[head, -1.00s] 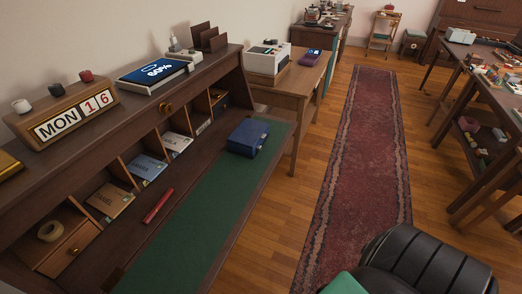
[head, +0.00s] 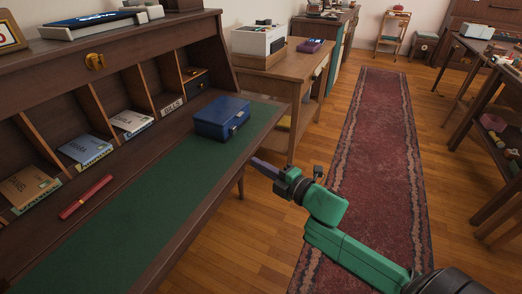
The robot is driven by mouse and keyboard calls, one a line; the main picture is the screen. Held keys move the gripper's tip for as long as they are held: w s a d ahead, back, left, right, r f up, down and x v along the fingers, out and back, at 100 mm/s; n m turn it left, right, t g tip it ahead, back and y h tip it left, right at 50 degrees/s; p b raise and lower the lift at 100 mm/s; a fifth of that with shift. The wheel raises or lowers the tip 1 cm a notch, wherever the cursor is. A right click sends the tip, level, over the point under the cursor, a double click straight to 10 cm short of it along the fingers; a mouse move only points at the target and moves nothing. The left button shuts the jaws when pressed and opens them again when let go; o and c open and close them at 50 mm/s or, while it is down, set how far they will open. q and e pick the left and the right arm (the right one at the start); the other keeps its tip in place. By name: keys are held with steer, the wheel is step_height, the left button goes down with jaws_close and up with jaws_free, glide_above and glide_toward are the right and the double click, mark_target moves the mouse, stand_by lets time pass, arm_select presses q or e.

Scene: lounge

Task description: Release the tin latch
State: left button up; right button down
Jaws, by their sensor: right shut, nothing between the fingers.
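A blue tin (head: 222,118) with its lid down sits on the green mat (head: 150,190) of the writing desk, near the desk's right end. A small latch (head: 233,129) shows on its front right face, too small to tell its state. My right gripper (head: 258,164) is shut and empty, off the front edge of the desk, to the right of and nearer than the tin, apart from it. Its green arm comes in from the lower right. My left gripper is not in view.
A red pen-like stick (head: 86,196) lies on the desk before pigeonholes holding booklets (head: 86,149). A side table (head: 290,75) with a white machine (head: 259,40) stands behind the tin. A red runner rug (head: 376,160) covers the floor at right.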

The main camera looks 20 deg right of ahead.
mark_target(227, 133)
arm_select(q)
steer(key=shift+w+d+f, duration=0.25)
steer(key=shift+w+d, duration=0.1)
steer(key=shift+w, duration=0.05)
arm_select(e)
steer(key=a+r, duration=0.1)
steer(key=s+r+n+y, duration=0.1)
steer(key=r, duration=0.1)
steer(key=shift+s+a+n, duration=0.1)
steer(key=shift+a+n, duration=0.2)
steer(key=shift+a, duration=0.05)
steer(key=x, duration=0.9)
steer(key=shift+w+r, duration=0.2)
steer(key=w+d, duration=0.2)
steer(key=shift+w+d+f, duration=0.1)
steer(key=shift+w, duration=0.25)
steer(key=shift+w+d, duration=0.2)
steer(key=shift+d, duration=0.1)
